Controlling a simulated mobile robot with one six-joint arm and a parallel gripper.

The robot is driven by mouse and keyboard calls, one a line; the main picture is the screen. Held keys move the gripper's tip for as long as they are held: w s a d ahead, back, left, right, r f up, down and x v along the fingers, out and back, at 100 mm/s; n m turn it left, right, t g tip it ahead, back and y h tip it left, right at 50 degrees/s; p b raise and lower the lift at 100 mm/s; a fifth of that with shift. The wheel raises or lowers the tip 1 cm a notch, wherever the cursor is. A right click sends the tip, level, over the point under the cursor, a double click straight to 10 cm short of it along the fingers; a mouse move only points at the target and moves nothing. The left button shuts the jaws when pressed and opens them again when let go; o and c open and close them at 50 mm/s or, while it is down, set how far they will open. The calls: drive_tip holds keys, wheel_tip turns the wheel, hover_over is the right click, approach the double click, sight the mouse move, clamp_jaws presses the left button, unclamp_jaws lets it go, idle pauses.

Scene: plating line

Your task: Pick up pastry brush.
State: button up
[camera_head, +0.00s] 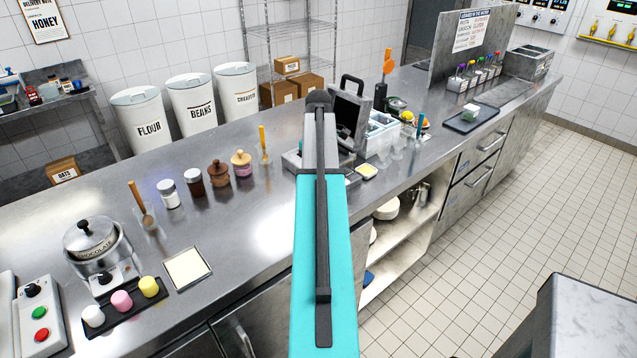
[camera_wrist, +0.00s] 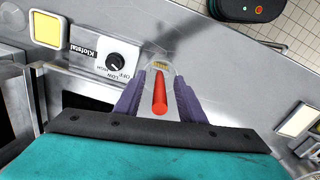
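In the wrist view, a brush with a red handle (camera_wrist: 160,95) and pale yellow bristles (camera_wrist: 161,66) shows between the two purple-grey fingers of my gripper (camera_wrist: 160,78). The handle points toward the camera. Light gaps show on both sides of the handle, so the fingers look open around it and apart from it. A clear holder seems to surround the bristle end. In the head view, my turquoise arm hides my gripper and this brush.
A grey appliance with a black knob (camera_wrist: 115,60) stands close left of the fingers, beside a yellow square pad (camera_wrist: 47,30). In the head view, a yellow-handled utensil (camera_head: 263,143) and jars (camera_head: 219,174) stand left of my arm. Bare steel counter (camera_head: 245,215) lies in front.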

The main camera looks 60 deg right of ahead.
idle(0.4)
clamp_jaws()
drive_tip(key=shift+r, duration=0.1)
wheel_tip(320, 180, up, 8)
drive_tip(key=b, duration=0.2)
drive_tip(key=shift+d+r+b, duration=0.1)
drive_tip(key=shift+r+b, duration=0.05)
drive_tip(key=shift+b, duration=0.15)
drive_tip(key=shift+r, duration=0.75)
drive_tip(key=shift+f, duration=0.1)
